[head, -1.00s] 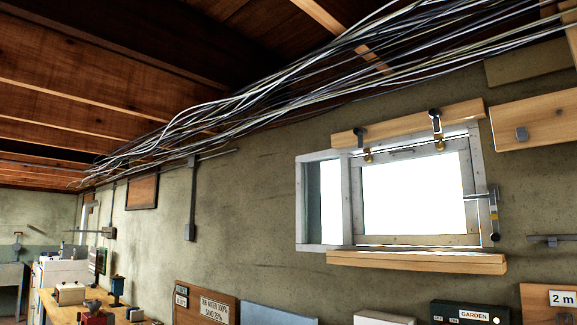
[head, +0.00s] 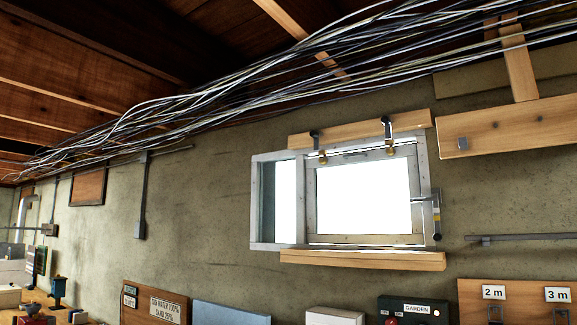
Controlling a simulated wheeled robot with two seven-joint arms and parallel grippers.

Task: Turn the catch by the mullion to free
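A small window sits high on the wall, with a pale wooden frame (head: 425,190) and bright panes. An upright mullion (head: 304,200) divides a narrow left pane (head: 285,200) from a wider sash (head: 362,196). Two dark catches with brass-coloured lower parts hang at the top edge. One catch (head: 315,140) is close to the mullion, and the other catch (head: 387,128) is farther right. Both dark parts look roughly upright. A metal handle or latch (head: 436,214) is on the frame's right side. Neither of my grippers is in view.
A wooden sill (head: 362,260) juts out below the window and a wooden rail (head: 350,130) runs above it. A bundle of cables (head: 230,105) crosses under the joists. A GARDEN box (head: 412,308) and a white box (head: 335,316) are below.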

